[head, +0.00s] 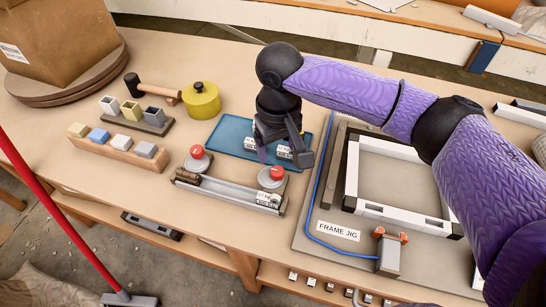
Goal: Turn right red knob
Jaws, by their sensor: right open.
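The right red knob (277,172) sits on a round grey disc at the right end of a low metal fixture (228,191). The left red knob (196,152) sits on a similar disc at the fixture's other end. My right gripper (281,155) is open and points down, just behind the right red knob in the picture, over the near right part of a blue tray. I cannot tell whether it touches anything there. My left gripper is not in view.
The blue tray (226,135) holds small white labelled blocks, partly hidden by my gripper. A yellow round pot (201,101), a mallet (153,90) and racks of coloured blocks (119,146) stand to the left. A frame jig (322,232) lies right. Bare table lies left of the fixture.

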